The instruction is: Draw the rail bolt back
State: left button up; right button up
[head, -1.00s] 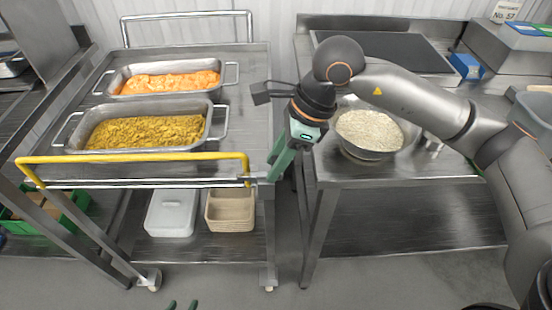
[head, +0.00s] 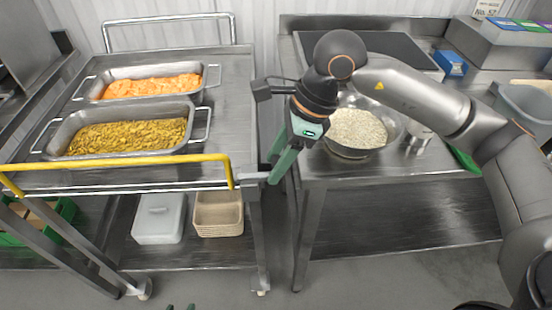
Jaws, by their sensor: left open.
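The yellow rail (head: 130,161) runs along the front edge of the left steel trolley. The grey rail bolt (head: 252,177) is at its right end, by the trolley's front right corner. My right gripper (head: 270,178) comes down from the right with its green fingers at the bolt's right end. It appears shut on the bolt, though the fingertips hide the contact.
The trolley carries pans of orange food (head: 152,87) and yellow-brown food (head: 130,136). A bowl of rice (head: 357,128) stands on the right table, behind my right arm. A narrow gap separates table and trolley. A white bin (head: 158,218) and beige basket (head: 218,213) sit below.

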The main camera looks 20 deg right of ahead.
jog(key=shift+o, duration=1.1)
pick_arm(q)
jog(key=shift+a+f, duration=0.1)
jog(key=shift+f, duration=0.05)
jog(key=shift+s, duration=0.1)
pick_arm(e)
jog(key=shift+r, duration=0.1)
pick_arm(q)
jog(key=shift+s+a+p, duration=0.2)
jog(key=shift+s+p, duration=0.1)
jog(key=shift+p, duration=0.1)
pick_arm(e)
jog(key=v, duration=1.2)
pick_arm(q)
jog(key=shift+w, duration=0.1)
pick_arm(e)
jog(key=shift+s+d+r, duration=0.1)
jog(key=shift+s, duration=0.05)
